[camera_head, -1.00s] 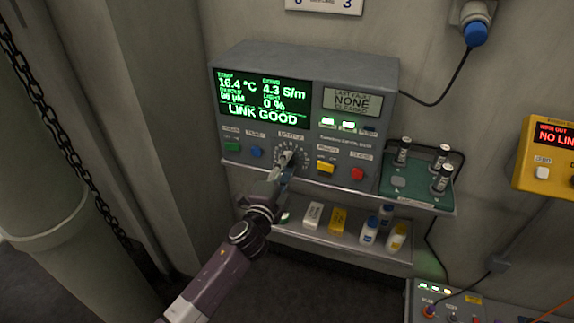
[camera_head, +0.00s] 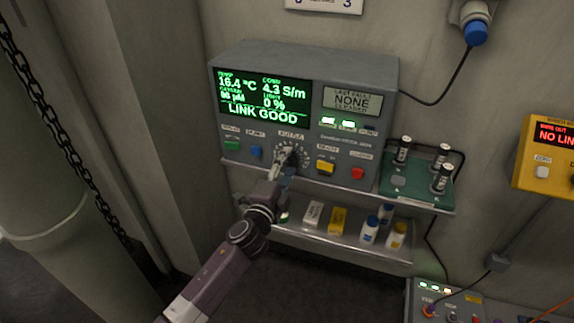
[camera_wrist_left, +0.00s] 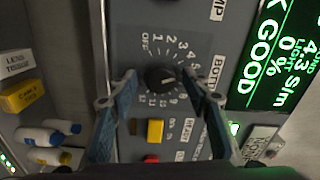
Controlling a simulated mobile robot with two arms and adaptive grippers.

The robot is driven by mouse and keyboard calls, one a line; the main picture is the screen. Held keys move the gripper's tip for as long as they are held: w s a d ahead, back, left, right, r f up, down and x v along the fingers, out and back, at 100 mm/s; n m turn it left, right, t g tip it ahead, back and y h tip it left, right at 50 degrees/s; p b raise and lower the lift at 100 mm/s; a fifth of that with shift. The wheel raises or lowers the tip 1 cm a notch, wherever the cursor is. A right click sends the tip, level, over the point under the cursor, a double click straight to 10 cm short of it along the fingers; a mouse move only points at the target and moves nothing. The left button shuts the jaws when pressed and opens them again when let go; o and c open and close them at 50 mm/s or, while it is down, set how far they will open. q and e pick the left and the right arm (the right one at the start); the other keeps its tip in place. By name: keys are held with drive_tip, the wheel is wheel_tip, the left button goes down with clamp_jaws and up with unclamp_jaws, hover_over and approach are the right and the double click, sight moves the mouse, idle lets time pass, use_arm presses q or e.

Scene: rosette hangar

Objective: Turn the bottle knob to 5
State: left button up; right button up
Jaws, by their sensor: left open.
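The bottle knob (camera_head: 288,152) is a dark round dial on the front of the grey control box (camera_head: 330,62). In the left wrist view the knob (camera_wrist_left: 159,79) sits inside a ring of printed numbers, with OFF among them; a pale pointer mark shows on its upper right, but the exact number it meets is hard to read. My left gripper (camera_head: 280,168) is at the knob in the head view. In the left wrist view the fingers of my left gripper (camera_wrist_left: 161,78) stand apart on either side of the knob, with gaps visible. My right gripper is not in view.
Close to the knob are a blue button (camera_head: 256,151), a yellow switch (camera_head: 325,167) and a red button (camera_head: 358,173). A shelf (camera_head: 345,247) below holds small boxes and bottles. A green tray (camera_head: 411,190) with several vials sits at right.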

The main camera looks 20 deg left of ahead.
use_arm(q)
drive_tip(key=s, duration=1.2)
drive_tip(key=shift+a, duration=0.2)
drive_tip(key=s+a+f+n+g, duration=0.1)
drive_tip(key=s+f+n+g, duration=0.2)
drive_tip(key=f, duration=1)
drive_tip(key=s+a+f+n+g, duration=0.1)
drive_tip(key=s+f+g, duration=0.3)
drive_tip(key=f, duration=0.8)
drive_tip(key=s+f+n+g, duration=0.25)
drive_tip(key=s+f, duration=0.35)
drive_tip(key=f, duration=0.7)
drive_tip(key=s+f+n+g, duration=0.2)
drive_tip(key=s+f, duration=0.4)
drive_tip(key=s, duration=0.5)
drive_tip(key=s+a+f+n+g, duration=0.1)
drive_tip(key=s+f+n+g, duration=0.2)
drive_tip(key=s+f, duration=0.4)
drive_tip(key=s+f+n+g, duration=0.2)
drive_tip(key=s+f, duration=0.5)
drive_tip(key=s, duration=1)
drive_tip(key=shift+s+a+f+n+y, duration=0.15)
drive_tip(key=shift+s+f+n+y, duration=0.1)
drive_tip(key=shift+n+y, duration=0.1)
drive_tip(key=shift+w+g, duration=0.1)
drive_tip(key=shift+g, duration=0.15)
